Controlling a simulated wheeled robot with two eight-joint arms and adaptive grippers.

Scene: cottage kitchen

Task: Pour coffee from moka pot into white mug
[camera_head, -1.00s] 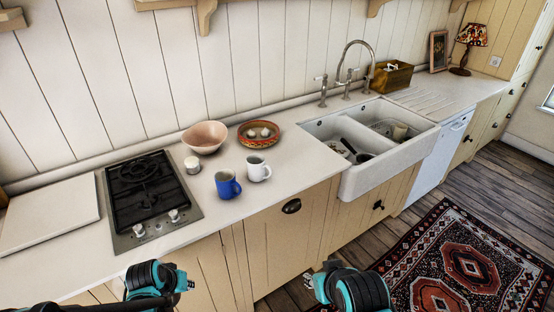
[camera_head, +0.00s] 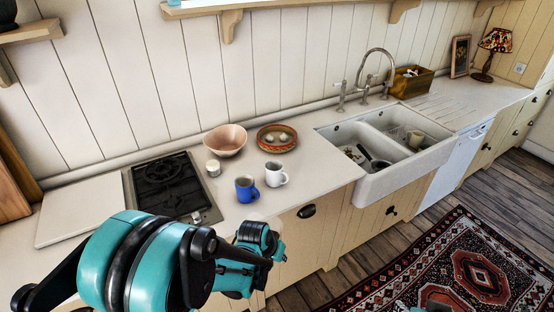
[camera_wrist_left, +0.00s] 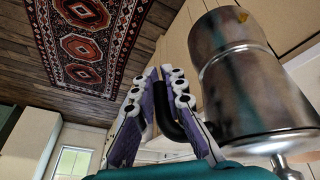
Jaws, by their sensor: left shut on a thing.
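The white mug (camera_head: 276,174) stands upright on the counter (camera_head: 318,172) in the head view, just right of a blue mug (camera_head: 247,189). In the left wrist view my left gripper (camera_wrist_left: 163,100) is shut on the black handle of the metal moka pot (camera_wrist_left: 245,85). The pot's body is close beside the fingers. In the head view my left arm reaches in from the lower left, in front of the hob; its fingers and the pot do not show there. I cannot tell how the pot is tilted.
A black hob (camera_head: 165,182) is left of the mugs, with a small white cup (camera_head: 213,168) beside it. A pink bowl (camera_head: 225,140) and a patterned dish (camera_head: 277,138) stand behind. A double sink (camera_head: 385,185) with items inside is at right.

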